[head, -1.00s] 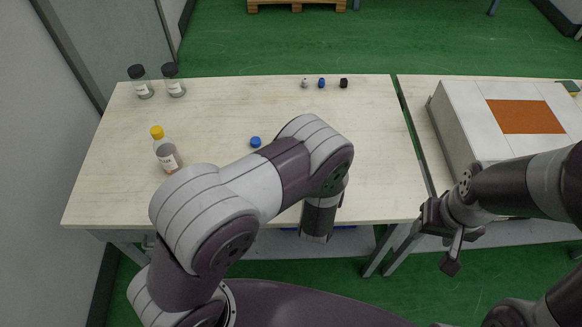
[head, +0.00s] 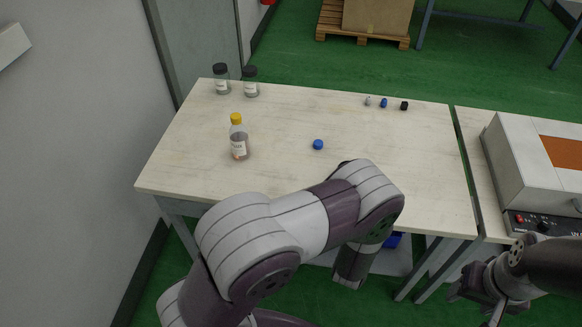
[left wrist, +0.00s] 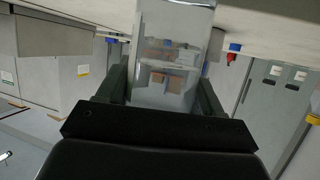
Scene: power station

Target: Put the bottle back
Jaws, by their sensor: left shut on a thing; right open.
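A clear, see-through bottle (left wrist: 172,50) is between the fingers of my left gripper (left wrist: 168,88) in the left wrist view. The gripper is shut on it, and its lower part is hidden. In the head view my left arm bends in front of the table and the held bottle does not show. A bottle with a yellow cap (head: 239,143) stands upright on the table (head: 270,175). Two bottles with black caps, one left (head: 222,82) and one right (head: 251,84), stand at the back left corner. My right gripper (head: 478,300) is open and empty at the lower right.
A loose blue cap (head: 318,145) lies mid-table. Three small items, grey (head: 368,101), blue (head: 384,103) and black (head: 404,106), lie near the back edge. A white box-shaped device (head: 515,155) stands on the right-hand table. The table between the bottles and small items is mostly clear.

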